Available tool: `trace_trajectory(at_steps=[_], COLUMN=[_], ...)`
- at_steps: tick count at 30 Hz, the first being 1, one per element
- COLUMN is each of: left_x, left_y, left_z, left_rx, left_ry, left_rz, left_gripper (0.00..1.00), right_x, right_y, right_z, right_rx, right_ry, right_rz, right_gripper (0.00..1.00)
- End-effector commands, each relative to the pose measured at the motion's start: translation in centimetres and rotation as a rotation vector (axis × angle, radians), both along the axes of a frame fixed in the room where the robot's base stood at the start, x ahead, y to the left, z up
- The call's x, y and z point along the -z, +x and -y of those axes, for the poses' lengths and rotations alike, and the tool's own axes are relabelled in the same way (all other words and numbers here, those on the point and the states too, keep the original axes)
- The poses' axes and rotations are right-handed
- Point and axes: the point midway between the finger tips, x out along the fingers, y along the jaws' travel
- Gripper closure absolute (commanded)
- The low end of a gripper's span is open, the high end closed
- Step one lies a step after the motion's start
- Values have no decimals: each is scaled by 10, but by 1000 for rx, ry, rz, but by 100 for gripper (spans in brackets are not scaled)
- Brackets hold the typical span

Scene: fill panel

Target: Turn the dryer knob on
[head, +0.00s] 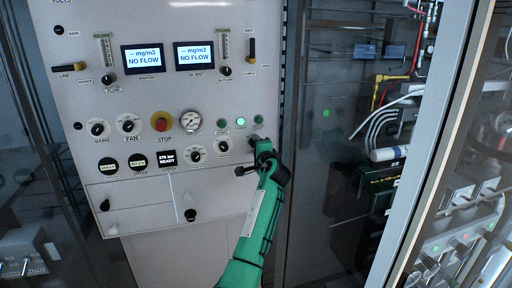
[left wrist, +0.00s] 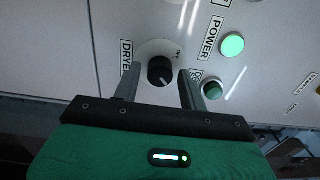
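The dryer knob (left wrist: 160,70) is a black round knob on a pale round plate, beside a label reading DRYER, in the left wrist view. A short white mark shows on its lower edge. My left gripper (left wrist: 159,72) is open, with one finger on each side of the knob and a visible gap to each. Whether the fingers reach past the knob's front face is hard to tell. In the head view my green left arm reaches up to the panel and its gripper (head: 256,147) largely covers the knob. My right gripper is not in view.
A lit green POWER light (left wrist: 232,45) and a dark green button (left wrist: 212,89) sit close to my gripper. A metal frame post (head: 425,130) stands right.

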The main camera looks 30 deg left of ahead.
Motion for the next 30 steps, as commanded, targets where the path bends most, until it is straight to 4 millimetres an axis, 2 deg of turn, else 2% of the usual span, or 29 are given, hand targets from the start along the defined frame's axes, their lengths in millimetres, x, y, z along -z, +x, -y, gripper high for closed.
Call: trace_trajectory(at_steps=[9, 14, 30], left_x=[0, 2, 4], left_y=[0, -6, -75], left_z=[1, 9, 88], left_rx=[0, 1, 2], left_ry=[-1, -1, -3], left_rz=[1, 2, 3], left_gripper=[51, 51, 51], right_x=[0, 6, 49], right_y=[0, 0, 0], right_z=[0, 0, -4], right_rx=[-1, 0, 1], right_ry=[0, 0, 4], right_rz=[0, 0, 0], right_gripper=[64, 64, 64])
